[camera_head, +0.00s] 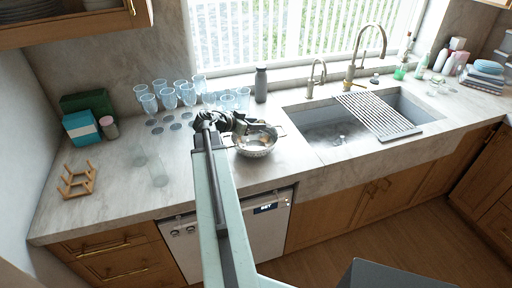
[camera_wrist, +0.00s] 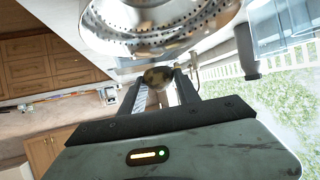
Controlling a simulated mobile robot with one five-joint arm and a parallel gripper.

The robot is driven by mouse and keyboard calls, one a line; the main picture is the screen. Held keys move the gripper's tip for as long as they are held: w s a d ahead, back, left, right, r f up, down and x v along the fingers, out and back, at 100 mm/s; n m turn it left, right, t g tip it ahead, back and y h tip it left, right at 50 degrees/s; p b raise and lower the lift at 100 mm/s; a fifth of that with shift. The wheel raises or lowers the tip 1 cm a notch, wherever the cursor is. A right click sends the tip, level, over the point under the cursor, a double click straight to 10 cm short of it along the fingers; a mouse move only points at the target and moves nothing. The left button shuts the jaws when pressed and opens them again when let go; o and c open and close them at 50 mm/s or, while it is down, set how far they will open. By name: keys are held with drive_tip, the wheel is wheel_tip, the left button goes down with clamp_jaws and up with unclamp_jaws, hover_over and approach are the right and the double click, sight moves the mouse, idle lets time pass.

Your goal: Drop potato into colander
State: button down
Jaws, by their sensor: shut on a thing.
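The metal colander (camera_head: 257,152) stands on the counter left of the sink, with its two side handles showing. It fills the top of the wrist view (camera_wrist: 150,42), where its perforated wall shows. My gripper (camera_head: 238,123) is over the colander's left rear rim. In the wrist view my gripper (camera_wrist: 159,82) is shut on a brown, rounded potato (camera_wrist: 158,74) held between the fingertips, close to the colander. I cannot clearly make out the potato in the head view, where my gripper and arm cover that area.
Several clear glasses (camera_head: 188,94) stand behind and left of the colander. A dark grey bottle (camera_head: 261,85) stands behind it. The sink (camera_head: 318,132) with a drying rack (camera_head: 378,115) is to the right. A wooden rack (camera_head: 76,181) sits at far left.

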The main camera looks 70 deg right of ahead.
drive_tip(key=shift+r, duration=0.1)
drive_tip(key=c, duration=0.8)
unclamp_jaws()
drive_tip(key=p+v, duration=0.3)
drive_tip(key=v, duration=0.4)
drive_tip(key=shift+a, duration=0.35)
drive_tip(key=shift+w+r, duration=0.1)
